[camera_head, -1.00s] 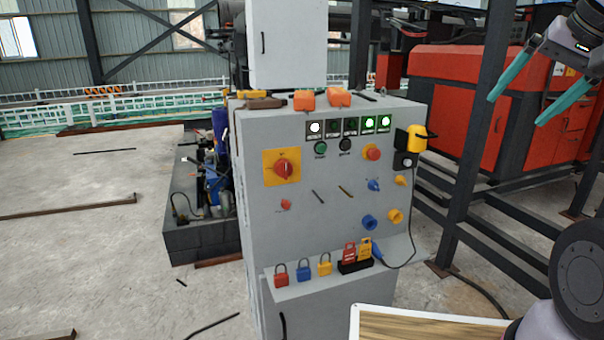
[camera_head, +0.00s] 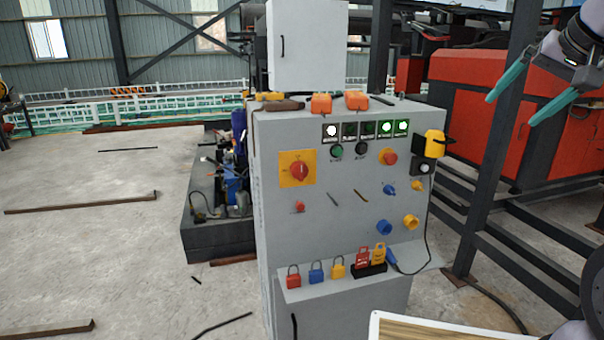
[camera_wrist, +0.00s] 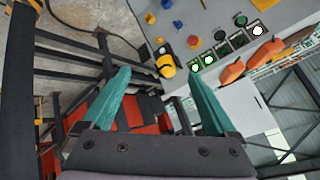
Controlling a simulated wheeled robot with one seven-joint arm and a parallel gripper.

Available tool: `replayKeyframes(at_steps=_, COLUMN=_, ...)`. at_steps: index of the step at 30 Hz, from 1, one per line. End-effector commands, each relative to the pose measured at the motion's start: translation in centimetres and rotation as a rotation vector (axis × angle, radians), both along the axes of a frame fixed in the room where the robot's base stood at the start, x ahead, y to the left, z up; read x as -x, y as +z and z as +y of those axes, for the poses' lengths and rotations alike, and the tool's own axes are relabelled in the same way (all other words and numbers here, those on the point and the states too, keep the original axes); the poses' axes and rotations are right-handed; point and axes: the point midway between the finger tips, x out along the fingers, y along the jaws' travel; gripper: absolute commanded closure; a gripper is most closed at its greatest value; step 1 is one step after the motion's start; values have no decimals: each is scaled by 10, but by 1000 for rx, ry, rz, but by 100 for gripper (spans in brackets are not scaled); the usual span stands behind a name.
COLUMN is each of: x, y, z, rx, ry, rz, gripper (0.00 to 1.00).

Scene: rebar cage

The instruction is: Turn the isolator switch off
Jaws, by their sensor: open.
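The isolator switch (camera_head: 299,170) is a red rotary knob on a yellow square plate (camera_head: 284,180), at the upper left of the grey cabinet's front panel (camera_head: 330,230) in the head view. My gripper (camera_head: 533,95) is open and empty at the upper right of the head view, well apart from the switch. In the wrist view, the two teal fingers of my gripper (camera_wrist: 155,100) are spread, with nothing between them held. The panel shows sideways at the top of that view; the isolator switch cannot be made out there.
Lit indicators (camera_head: 385,128), buttons and a yellow box (camera_head: 434,143) share the panel. Padlocks (camera_head: 316,273) stand on a lower ledge. Orange items (camera_head: 321,103) lie on the cabinet top. A dark post (camera_head: 497,150) and red machine (camera_head: 466,125) stand right.

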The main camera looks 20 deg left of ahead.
Motion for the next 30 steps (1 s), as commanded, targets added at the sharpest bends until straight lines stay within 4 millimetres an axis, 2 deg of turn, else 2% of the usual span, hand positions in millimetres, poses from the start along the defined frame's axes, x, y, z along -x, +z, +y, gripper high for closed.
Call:
replayKeyframes(at_steps=5, x=-34, y=-8, z=25, rx=-8, ry=31, rz=-54, gripper=7)
replayKeyframes(at_steps=8, x=-59, y=-16, z=46, rx=-17, ry=49, rz=-99, gripper=7)
replayKeyframes(at_steps=12, x=-93, y=-30, z=81, rx=-29, ry=67, rz=-176, gripper=7)
replayKeyframes(at_steps=18, x=-128, y=-54, z=133, rx=-37, ry=84, rz=-286, gripper=7)
replayKeyframes(at_steps=24, x=-146, y=-85, z=184, rx=-28, ry=100, rz=-399, gripper=7)
replayKeyframes(at_steps=30, x=-146, y=-119, z=234, rx=4, ry=133, rz=-520, gripper=7)
